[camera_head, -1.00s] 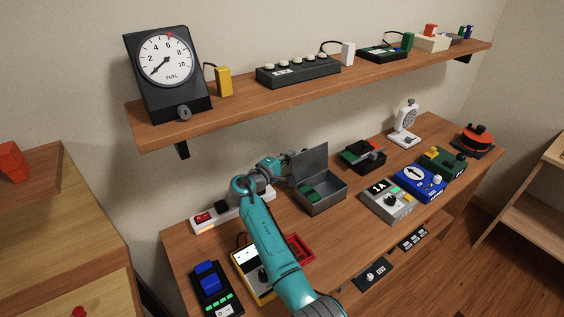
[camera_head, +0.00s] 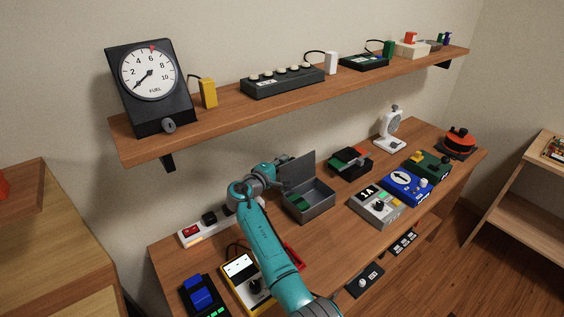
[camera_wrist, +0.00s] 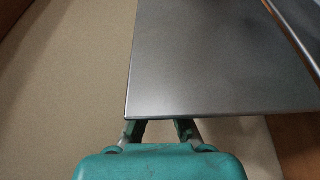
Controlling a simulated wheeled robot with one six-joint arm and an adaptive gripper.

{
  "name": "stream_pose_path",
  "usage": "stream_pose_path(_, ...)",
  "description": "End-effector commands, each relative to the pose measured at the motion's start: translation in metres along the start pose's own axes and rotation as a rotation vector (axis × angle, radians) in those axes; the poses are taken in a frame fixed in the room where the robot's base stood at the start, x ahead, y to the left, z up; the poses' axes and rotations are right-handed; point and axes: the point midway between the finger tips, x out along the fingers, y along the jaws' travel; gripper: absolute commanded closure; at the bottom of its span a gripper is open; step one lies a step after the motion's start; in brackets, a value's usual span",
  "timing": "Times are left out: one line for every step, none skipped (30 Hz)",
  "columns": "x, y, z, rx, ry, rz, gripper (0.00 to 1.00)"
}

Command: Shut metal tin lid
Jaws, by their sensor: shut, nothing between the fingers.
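The grey metal tin (camera_head: 318,208) stands on the wooden desk with its lid (camera_head: 299,169) raised, roughly upright at the back. A green item (camera_head: 300,202) shows inside the tin. My gripper (camera_head: 283,183) is at the left side of the lid, behind its edge, and its tips are hard to make out there. In the wrist view the lid (camera_wrist: 215,60) fills the upper middle as a flat grey plate. My gripper (camera_wrist: 160,128) is shut and empty at its near edge, the fingertips partly hidden by the lid. I cannot tell whether they touch.
A power strip (camera_head: 195,234) lies left of the tin. A grey switch box (camera_head: 377,206) and a yellow meter (camera_head: 243,272) are nearer the front. The shelf (camera_head: 230,118) runs above.

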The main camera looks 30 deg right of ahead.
Motion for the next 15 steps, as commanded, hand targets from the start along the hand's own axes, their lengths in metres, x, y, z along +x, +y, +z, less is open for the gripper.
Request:
stream_pose_path(-0.001, 0.001, 0.003, 0.02, -0.001, 0.008, 1.0)
stream_pose_path(-0.001, 0.001, 0.004, 0.035, -0.001, 0.014, 1.0)
stream_pose_path(-0.002, 0.002, 0.006, 0.058, -0.001, 0.021, 1.0)
stream_pose_path(-0.003, 0.003, 0.009, 0.077, -0.001, 0.028, 1.0)
stream_pose_path(-0.003, 0.003, 0.011, 0.098, -0.001, 0.035, 1.0)
stream_pose_path(-0.004, 0.004, 0.013, 0.127, -0.001, 0.046, 1.0)
stream_pose_path(-0.005, 0.005, 0.016, 0.15, -0.001, 0.054, 1.0)
stream_pose_path(-0.006, 0.006, 0.018, 0.175, -0.002, 0.062, 1.0)
stream_pose_path(-0.007, 0.006, 0.022, 0.208, -0.002, 0.074, 1.0)
stream_pose_path(-0.008, 0.007, 0.025, 0.234, -0.002, 0.083, 1.0)
stream_pose_path(-0.009, 0.008, 0.027, 0.262, -0.002, 0.093, 1.0)
stream_pose_path(-0.01, 0.009, 0.031, 0.298, -0.002, 0.105, 1.0)
stream_pose_path(-0.011, 0.009, 0.034, 0.324, -0.002, 0.115, 1.0)
stream_pose_path(-0.012, 0.009, 0.036, 0.351, -0.002, 0.124, 1.0)
stream_pose_path(-0.014, 0.01, 0.04, 0.388, -0.001, 0.137, 1.0)
